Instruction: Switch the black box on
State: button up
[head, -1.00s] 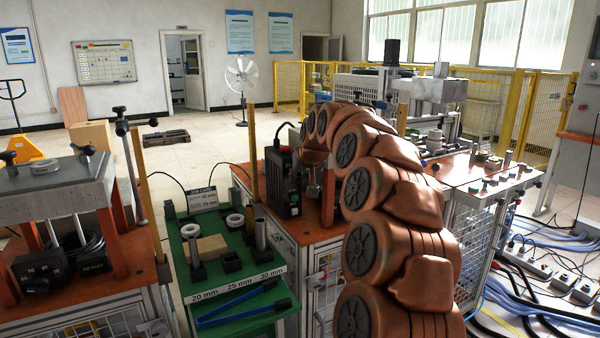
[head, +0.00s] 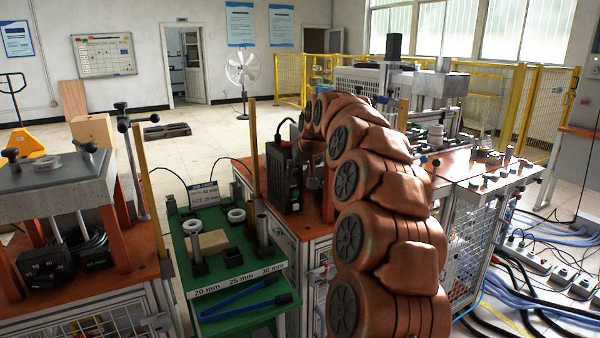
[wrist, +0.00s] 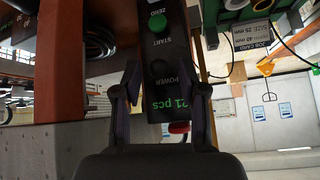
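The black box (head: 283,175) stands upright on the orange-topped bench, partly behind my arm in the head view. In the wrist view the black box (wrist: 164,52) shows its front face upside down, with ZERO, START and POWER labels. It has a green button (wrist: 157,23) by START and a green "21 pcs" readout. A red part (wrist: 178,127) shows at its edge by the right finger. My gripper (wrist: 160,75) is open and empty, its fingers either side of the box's face in the picture; contact cannot be told.
A green stand (head: 238,278) with rings, pegs and a job card (head: 204,194) is left of the box. Left of it is a press bench (head: 60,180). More equipment (head: 480,165) stands to the right. Cables (head: 545,260) lie on the floor at right.

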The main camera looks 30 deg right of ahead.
dwell(0.3)
jog(key=v, duration=1.2)
